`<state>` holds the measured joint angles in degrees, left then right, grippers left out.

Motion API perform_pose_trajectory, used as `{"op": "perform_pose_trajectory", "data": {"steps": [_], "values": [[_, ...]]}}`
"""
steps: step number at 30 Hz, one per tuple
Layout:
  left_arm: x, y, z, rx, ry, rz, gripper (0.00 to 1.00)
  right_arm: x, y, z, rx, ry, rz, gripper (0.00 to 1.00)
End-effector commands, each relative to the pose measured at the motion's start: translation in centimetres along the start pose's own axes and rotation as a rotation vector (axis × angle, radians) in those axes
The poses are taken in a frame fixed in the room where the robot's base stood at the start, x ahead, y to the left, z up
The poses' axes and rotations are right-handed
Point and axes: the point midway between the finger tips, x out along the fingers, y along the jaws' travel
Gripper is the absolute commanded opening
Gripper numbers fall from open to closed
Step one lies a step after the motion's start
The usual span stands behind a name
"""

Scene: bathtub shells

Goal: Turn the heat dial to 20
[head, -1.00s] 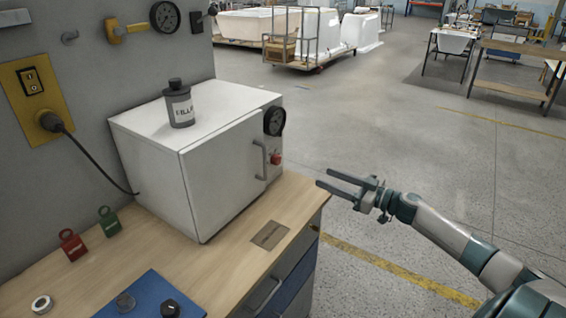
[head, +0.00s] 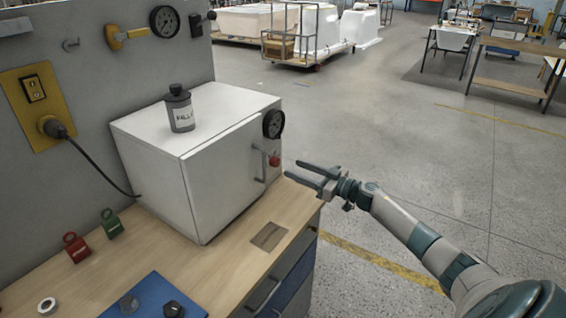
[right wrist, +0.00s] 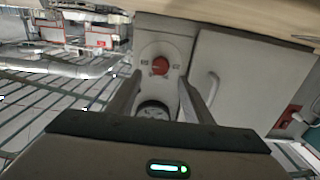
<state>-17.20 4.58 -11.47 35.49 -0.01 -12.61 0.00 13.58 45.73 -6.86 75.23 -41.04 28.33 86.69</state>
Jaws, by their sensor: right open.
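The white box oven (head: 225,165) stands on the wooden workbench with its door shut. My left gripper is not in view.
A grey canister (head: 180,112) stands on the oven. The door handle (head: 263,163) sticks out beside the dial. Red and green padlock-like blocks (head: 111,223) and a blue mat (head: 152,298) lie on the bench (head: 215,265). Floor right of the bench is clear.

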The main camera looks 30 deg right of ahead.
Motion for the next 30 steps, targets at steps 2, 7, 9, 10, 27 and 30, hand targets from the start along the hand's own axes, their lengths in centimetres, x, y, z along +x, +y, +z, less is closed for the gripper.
{"op": "perform_pose_trajectory", "data": {"steps": [2, 7, 9, 10, 27, 30], "values": [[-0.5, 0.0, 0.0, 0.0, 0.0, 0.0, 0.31, 1.3, 0.0, -0.3, 0.001, 0.003, 0.001, 0.46], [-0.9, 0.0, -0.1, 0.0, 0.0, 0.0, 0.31, 3.8, -0.1, -0.2, 0.001, 0.002, -0.001, 0.46], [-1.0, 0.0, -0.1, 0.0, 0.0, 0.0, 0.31, 4.5, 0.0, -0.2, 0.001, 0.002, 0.001, 0.46], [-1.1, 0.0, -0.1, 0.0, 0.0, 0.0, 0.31, 4.8, 0.0, -0.2, 0.001, 0.002, 0.001, 0.46], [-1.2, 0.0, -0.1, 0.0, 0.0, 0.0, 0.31, 6.3, 0.0, 0.0, -0.001, 0.0, -0.001, 0.44], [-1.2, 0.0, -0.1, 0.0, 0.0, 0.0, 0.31, 6.3, 0.0, 0.0, -0.001, 0.0, -0.001, 0.2]]}}
